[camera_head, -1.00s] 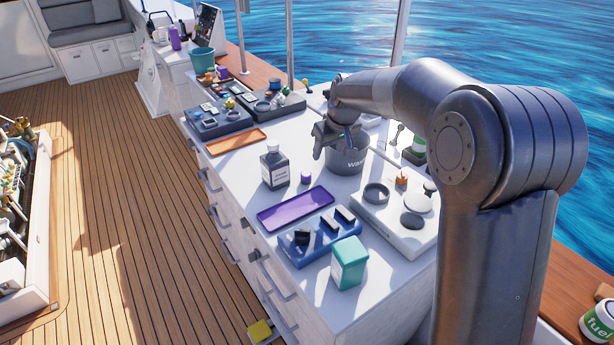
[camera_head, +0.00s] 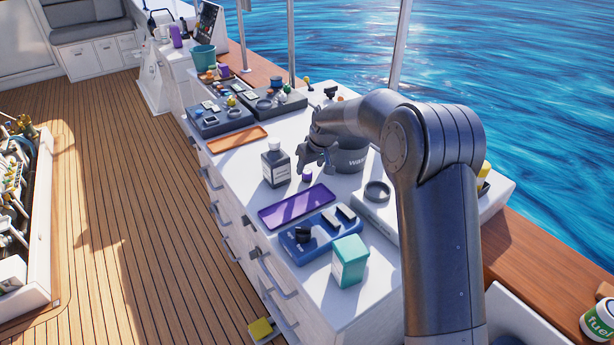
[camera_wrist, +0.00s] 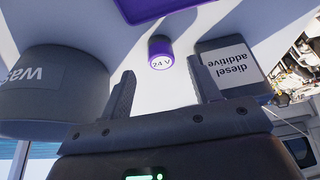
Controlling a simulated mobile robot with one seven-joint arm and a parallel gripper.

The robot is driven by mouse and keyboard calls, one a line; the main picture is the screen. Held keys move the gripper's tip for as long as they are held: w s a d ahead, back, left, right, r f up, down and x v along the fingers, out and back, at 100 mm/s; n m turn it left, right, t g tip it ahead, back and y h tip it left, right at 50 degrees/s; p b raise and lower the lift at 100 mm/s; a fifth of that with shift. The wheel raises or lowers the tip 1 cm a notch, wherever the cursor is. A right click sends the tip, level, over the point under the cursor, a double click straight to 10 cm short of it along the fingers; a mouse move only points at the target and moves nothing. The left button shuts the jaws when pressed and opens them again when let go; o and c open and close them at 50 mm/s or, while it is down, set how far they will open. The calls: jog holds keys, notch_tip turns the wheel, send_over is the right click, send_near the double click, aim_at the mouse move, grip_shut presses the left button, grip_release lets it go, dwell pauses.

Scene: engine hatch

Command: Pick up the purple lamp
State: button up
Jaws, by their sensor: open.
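The purple lamp (camera_head: 307,175) is a small cylinder standing on the white counter, between the dark bottle and the grey bucket. In the wrist view the lamp (camera_wrist: 160,52) shows a pale end marked "24 V", beyond and roughly between the fingertips. My gripper (camera_head: 313,160) is just above and behind the lamp in the head view. In the wrist view its two fingers (camera_wrist: 165,82) are spread apart with nothing between them. The lamp is apart from both fingers.
The diesel additive bottle (camera_head: 275,165) stands close left of the lamp; it also shows in the wrist view (camera_wrist: 232,68). The grey bucket (camera_head: 350,158) stands close right. A purple tray (camera_head: 297,207) lies in front. A teal container (camera_head: 350,260) and blue holder (camera_head: 305,255) are nearer.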

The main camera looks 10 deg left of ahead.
aim_at(308, 172)
jog(key=x, duration=0.3)
jog(key=shift+a+f, duration=0.15)
jog(key=shift+f, duration=0.2)
jog(key=shift+c, duration=0.5)
jog(key=c, duration=1)
jog(key=shift+r, duration=0.15)
